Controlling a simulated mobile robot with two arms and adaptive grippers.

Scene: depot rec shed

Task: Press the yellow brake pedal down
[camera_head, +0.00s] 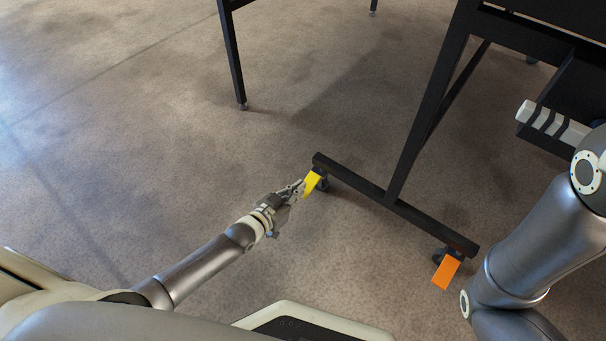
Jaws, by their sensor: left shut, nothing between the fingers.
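The yellow brake pedal (313,181) juts from the caster at the left end of a black foot bar (375,190). My left gripper (300,187) is shut, with its fingertips right at the pedal's left side. They look to touch it or be very close, and I cannot tell which. The pedal looks tilted, and its lower left part is partly behind the fingers. My right arm comes in at the right edge, but its gripper is out of view.
An orange pedal (446,271) sits at the caster on the bar's right end, near my right arm. A black upright (425,110) rises from the bar to a dark frame at upper right. Another black leg (232,58) stands behind.

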